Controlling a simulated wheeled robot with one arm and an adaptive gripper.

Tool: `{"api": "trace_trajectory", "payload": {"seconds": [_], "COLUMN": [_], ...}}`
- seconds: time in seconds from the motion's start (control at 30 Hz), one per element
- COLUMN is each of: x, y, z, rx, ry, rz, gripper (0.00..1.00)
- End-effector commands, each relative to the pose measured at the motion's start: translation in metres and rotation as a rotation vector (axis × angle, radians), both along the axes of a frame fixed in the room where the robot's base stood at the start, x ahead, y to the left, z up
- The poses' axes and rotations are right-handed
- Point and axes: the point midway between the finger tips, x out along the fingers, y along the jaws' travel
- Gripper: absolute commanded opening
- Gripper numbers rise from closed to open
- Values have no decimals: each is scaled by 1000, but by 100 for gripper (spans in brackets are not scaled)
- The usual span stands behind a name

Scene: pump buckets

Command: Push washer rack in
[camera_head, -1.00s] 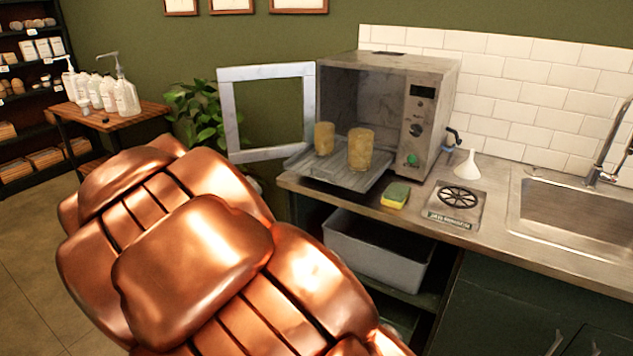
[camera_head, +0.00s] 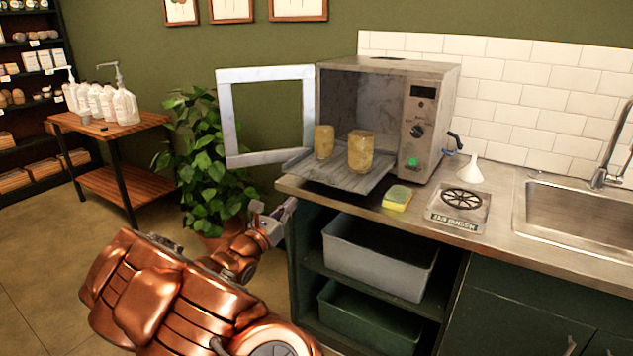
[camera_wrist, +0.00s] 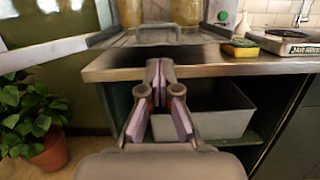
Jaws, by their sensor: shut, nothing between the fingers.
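The washer (camera_head: 391,80) is a grey metal box on the counter with its white-framed door (camera_head: 226,115) open to the left. Its rack (camera_head: 352,180) sticks out of the opening over the counter's front edge. Two cloudy amber jars (camera_head: 361,151) (camera_head: 324,142) stand upright on it. My gripper (camera_head: 290,205) is shut and empty, left of the counter corner and lower than the rack. In the wrist view my gripper (camera_wrist: 157,65) points at the counter edge, with the rack's front edge (camera_wrist: 158,38) above and beyond it, apart from the fingertips.
A yellow-green sponge (camera_head: 397,198), a jar rinser (camera_head: 461,203) and a white funnel (camera_head: 468,167) sit on the counter right of the rack. Below are a grey bin (camera_head: 378,258) and a green bin (camera_head: 368,318). A potted plant (camera_head: 205,160) stands left of the counter.

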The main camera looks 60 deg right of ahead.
Motion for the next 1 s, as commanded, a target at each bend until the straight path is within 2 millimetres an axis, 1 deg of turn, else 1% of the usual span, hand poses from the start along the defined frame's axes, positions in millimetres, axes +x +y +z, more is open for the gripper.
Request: {"api": "trace_trajectory", "payload": {"seconds": [0.17,0.27,0.57,1.0], "x": [4,4,4,6], "y": [-8,-18,-56,-117], "z": [-1,1,9,21], "rx": [-2,0,0,2], "ry": [14,12,13,11], "rz": [8,7,5,5], "gripper": [0,0,0,0]}}
